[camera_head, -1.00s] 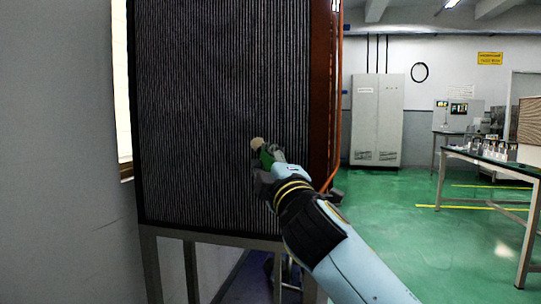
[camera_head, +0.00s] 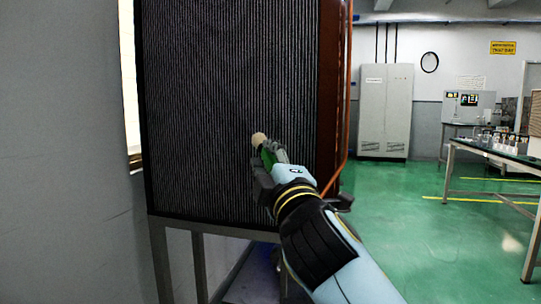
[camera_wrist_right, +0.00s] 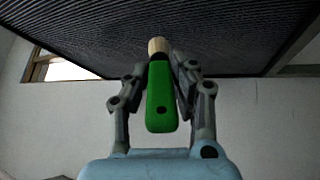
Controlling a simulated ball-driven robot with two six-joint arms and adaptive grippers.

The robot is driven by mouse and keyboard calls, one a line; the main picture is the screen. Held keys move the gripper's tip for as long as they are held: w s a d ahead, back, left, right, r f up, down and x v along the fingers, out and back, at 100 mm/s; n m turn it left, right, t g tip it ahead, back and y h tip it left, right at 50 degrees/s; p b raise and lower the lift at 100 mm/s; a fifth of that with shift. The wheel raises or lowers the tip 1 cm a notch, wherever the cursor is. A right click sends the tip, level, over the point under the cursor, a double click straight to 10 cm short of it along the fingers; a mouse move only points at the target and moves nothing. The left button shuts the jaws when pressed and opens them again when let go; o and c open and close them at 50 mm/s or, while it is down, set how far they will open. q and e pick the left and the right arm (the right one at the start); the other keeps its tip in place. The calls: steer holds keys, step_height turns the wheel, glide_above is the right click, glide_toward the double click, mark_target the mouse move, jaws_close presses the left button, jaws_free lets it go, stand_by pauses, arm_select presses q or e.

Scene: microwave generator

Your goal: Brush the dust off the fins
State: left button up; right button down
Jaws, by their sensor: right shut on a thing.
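The fins (camera_head: 215,110) form a tall dark panel of fine vertical ridges in the head view. They also fill the top of the right wrist view (camera_wrist_right: 230,30). My right gripper (camera_head: 266,162) is in front of the panel's lower right part. It is shut on the green handle of a brush (camera_wrist_right: 160,98), with a finger on each side of the handle. The brush's pale tip (camera_head: 259,139) points at the fins. I cannot tell whether it touches them. Dust is hard to make out on the dark surface. My left gripper is not in view.
The panel stands on a grey metal frame (camera_head: 200,265), with an orange-brown side (camera_head: 333,100) at its right. A grey wall (camera_head: 60,150) is close on the left. A cabinet (camera_head: 386,110) and a table (camera_head: 490,150) stand farther right, with open green floor (camera_head: 400,210) between.

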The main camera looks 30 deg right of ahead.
stand_by(0.4)
steer(key=s+d+p, duration=0.2)
steer(key=s+d, duration=0.4)
steer(key=s, duration=0.3)
steer(key=s+d+p, duration=0.3)
steer(key=s+d, duration=0.2)
steer(key=s, duration=0.5)
steer(key=shift+d, duration=0.35)
steer(key=w+a+b, duration=0.7)
steer(key=w, duration=0.5)
steer(key=shift+w+a+b, duration=0.25)
steer(key=shift+a+b, duration=0.05)
steer(key=shift+b, duration=0.05)
